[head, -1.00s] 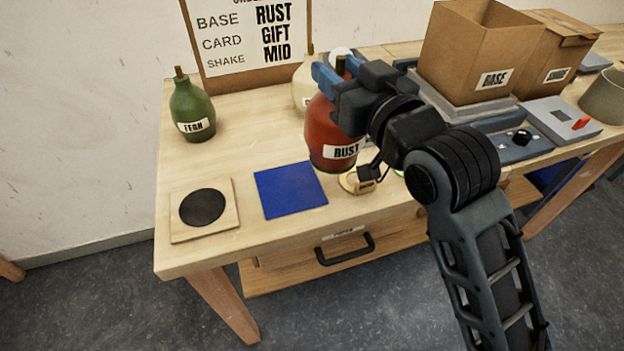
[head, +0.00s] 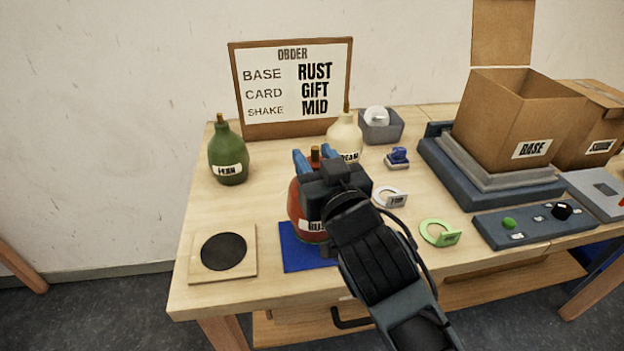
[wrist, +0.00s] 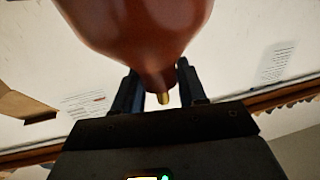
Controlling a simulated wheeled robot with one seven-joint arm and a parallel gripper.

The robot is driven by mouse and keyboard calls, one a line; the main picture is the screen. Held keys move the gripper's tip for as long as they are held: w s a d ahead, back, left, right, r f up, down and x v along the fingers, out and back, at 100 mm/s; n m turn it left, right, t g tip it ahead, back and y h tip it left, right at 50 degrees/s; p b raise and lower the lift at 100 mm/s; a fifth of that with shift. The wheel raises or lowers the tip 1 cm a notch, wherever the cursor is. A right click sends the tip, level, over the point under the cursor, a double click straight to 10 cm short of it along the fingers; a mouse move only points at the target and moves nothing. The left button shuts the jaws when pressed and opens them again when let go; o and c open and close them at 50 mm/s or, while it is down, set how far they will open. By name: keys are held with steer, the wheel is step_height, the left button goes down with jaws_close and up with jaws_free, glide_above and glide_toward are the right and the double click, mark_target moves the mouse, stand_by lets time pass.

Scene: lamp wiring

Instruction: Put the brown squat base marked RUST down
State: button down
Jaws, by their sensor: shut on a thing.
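The squat base marked RUST (head: 300,222) is red-brown, with its label facing front, partly hidden by my arm. My gripper (head: 315,160) is shut on its neck from above; in the wrist view the round body (wrist: 135,35) hangs beyond the two fingers (wrist: 158,95), with the brass tip between them. The base looks upright and over the blue mat (head: 297,260). I cannot tell whether its bottom touches the mat.
A wooden plate with a black disc (head: 223,251) lies left of the mat. A green FERN base (head: 228,158) and a cream base (head: 345,132) stand behind. White (head: 390,197) and green (head: 440,233) rings lie to the right. A BASE box (head: 518,125) stands farther right.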

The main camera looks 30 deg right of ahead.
steer(key=shift+w+a+f, duration=0.2)
steer(key=shift+a+f, duration=0.05)
steer(key=shift+f, duration=2)
steer(key=c, duration=0.6)
jaws_free()
steer(key=shift+r, duration=0.1)
steer(key=shift+s+a+b, duration=0.3)
steer(key=shift+s+b, duration=0.25)
steer(key=shift+s, duration=1.45)
steer(key=shift+s+a+b, duration=0.3)
steer(key=shift+s+b, duration=0.3)
steer(key=shift+s, duration=1.35)
steer(key=shift+s+a+b, duration=0.3)
steer(key=shift+s+b, duration=0.25)
steer(key=shift+s, duration=1.45)
